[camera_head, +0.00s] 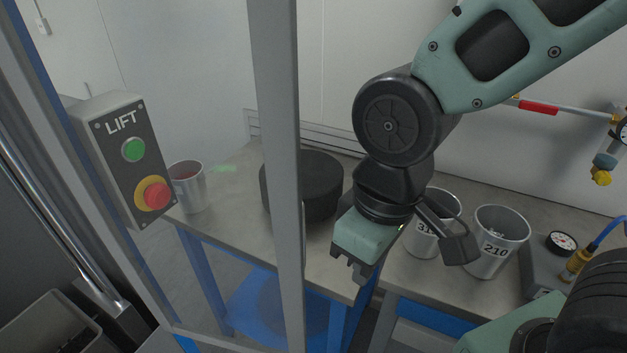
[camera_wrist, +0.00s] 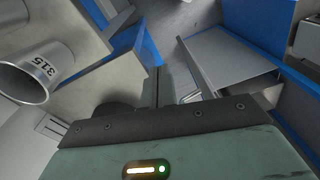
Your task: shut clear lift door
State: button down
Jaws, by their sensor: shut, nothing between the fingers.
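The clear lift door is a see-through panel in a grey metal frame, with its upright post (camera_head: 277,150) left of centre in the head view. A slim upright bar, which looks like a handle, runs along the post's right side. The bench shows through the panel. I cannot tell how far the door stands from its closed position. My gripper (camera_head: 356,272) points down, to the right of the post, and is shut and empty. It looks apart from the door, though the depth is hard to judge. The wrist view shows the gripper's housing, with its fingertips hidden.
A LIFT control box (camera_head: 126,157) with green and red buttons is at left. On the bench (camera_head: 235,205) stand a metal cup (camera_head: 187,187), a black round block (camera_head: 320,185), a cup marked 210 (camera_head: 497,240) and a cup marked 315 (camera_wrist: 28,78). A gauge unit (camera_head: 548,262) is at right.

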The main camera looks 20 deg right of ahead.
jog(key=w+d+r+m+t+p, duration=0.1)
jog(key=w+d+r+m+p, duration=0.2)
jog(key=w+d+r+p, duration=0.4)
jog(key=w+d+r+m+t+p, duration=0.1)
jog(key=w+d+r+m+p, duration=0.4)
jog(key=d, duration=0.5)
jog(key=a+r+m+g+y, duration=0.1)
jog(key=a+r+m+g, duration=0.15)
jog(key=a, duration=0.65)
jog(key=a+r+m+g, duration=0.15)
jog(key=a+m, duration=0.25)
jog(key=a, duration=0.5)
jog(key=s+a+f+p, duration=0.3)
jog(key=s+f+p, duration=0.1)
jog(key=f, duration=0.6)
jog(key=shift+a, duration=0.4)
jog(key=shift+a+m, duration=0.1)
jog(key=shift+m, duration=0.15)
